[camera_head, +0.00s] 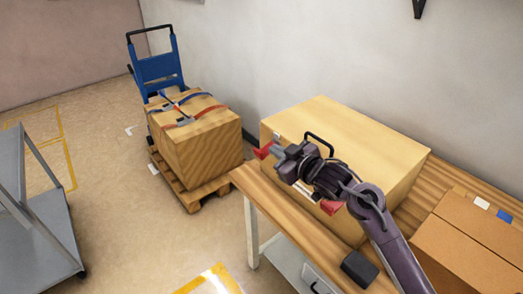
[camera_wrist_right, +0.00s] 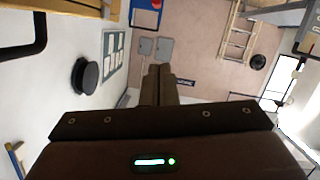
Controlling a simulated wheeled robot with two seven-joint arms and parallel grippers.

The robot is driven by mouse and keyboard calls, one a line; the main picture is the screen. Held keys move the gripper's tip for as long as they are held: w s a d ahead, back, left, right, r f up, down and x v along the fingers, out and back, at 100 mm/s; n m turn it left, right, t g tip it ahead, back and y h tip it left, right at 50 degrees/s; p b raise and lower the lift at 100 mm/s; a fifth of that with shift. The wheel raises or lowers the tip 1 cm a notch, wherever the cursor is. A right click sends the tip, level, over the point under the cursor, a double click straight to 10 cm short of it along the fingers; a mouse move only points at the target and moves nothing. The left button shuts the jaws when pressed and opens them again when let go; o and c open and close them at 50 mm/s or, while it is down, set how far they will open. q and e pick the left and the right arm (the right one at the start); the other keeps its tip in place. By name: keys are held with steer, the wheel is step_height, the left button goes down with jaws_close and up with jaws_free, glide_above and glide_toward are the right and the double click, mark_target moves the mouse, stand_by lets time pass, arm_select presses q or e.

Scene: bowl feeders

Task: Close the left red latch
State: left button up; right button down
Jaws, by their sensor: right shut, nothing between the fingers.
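The left red latch (camera_head: 263,151) juts out at the box's left front corner. A second red latch (camera_head: 331,206) shows on the front, partly behind my right arm. My right gripper (camera_head: 280,151) is shut and empty, close beside the left latch. Whether it touches the latch I cannot tell. The wrist view shows its closed fingers (camera_wrist_right: 160,84) but no red latch that I can make out. My left gripper is out of view.
A cardboard box (camera_head: 465,250) sits on the workbench (camera_head: 300,215) at the right. A dark block (camera_head: 360,268) lies near the front edge. Left of the bench, a strapped crate (camera_head: 200,145) stands on a pallet by a blue hand truck (camera_head: 157,70). The floor between is clear.

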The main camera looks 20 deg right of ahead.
steer(key=p, duration=0.2)
glide_above(266, 148)
steer(key=s+a, duration=0.4)
steer(key=s, duration=0.1)
step_height(266, 148, down, 2)
steer(key=f, duration=0.1)
steer(key=f+p, duration=0.1)
steer(key=f, duration=0.2)
steer(key=shift+w+d, duration=0.1)
steer(key=shift+d, duration=0.25)
steer(key=shift+f, duration=0.15)
